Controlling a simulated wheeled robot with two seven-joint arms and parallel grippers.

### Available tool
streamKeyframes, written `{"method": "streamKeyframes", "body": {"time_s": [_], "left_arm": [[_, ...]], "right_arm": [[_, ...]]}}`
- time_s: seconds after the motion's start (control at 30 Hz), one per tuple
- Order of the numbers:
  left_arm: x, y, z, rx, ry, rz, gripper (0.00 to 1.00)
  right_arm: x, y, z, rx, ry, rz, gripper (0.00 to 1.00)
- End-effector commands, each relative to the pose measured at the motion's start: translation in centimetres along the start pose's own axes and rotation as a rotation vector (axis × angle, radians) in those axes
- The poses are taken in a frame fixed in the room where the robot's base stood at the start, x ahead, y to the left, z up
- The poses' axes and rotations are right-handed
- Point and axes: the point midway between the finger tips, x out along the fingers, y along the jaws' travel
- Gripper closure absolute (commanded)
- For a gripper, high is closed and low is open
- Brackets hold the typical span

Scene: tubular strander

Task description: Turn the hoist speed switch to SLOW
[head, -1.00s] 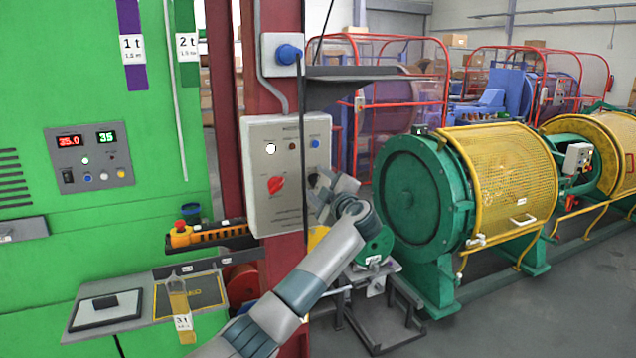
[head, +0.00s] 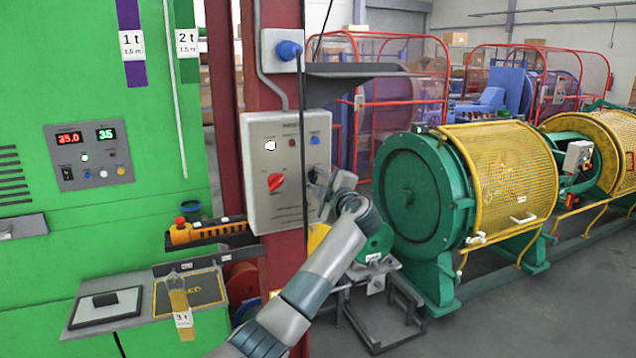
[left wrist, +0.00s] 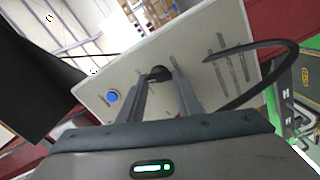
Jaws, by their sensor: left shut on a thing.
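The grey control box (head: 258,212) is on the dark red column. Its face has a white button, two small round parts and a red rotary knob (head: 276,183). A black knob (left wrist: 158,72) shows on the box face in the left wrist view, between my left fingertips (left wrist: 161,82). My left gripper (head: 316,181) is at the right edge of the box in the head view and is shut on this black knob. The fingers hide much of the knob, and I cannot read its position or markings. My right gripper is in no view.
A grey shelf (head: 350,71) juts out above my left wrist. The orange pendant (head: 205,232) rests on a dark holder at the left. A green machine with a yellow guard (head: 500,180) stands right.

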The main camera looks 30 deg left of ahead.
Motion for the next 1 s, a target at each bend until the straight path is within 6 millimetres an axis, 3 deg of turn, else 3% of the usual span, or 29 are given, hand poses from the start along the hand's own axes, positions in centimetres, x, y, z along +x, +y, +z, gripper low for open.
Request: {"method": "streamKeyframes", "body": {"time_s": [1.0], "left_arm": [[-0.1,-0.7,0.4,-0.841,-0.001,-0.006,0.91]], "right_arm": [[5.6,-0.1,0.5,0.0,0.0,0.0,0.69]]}}
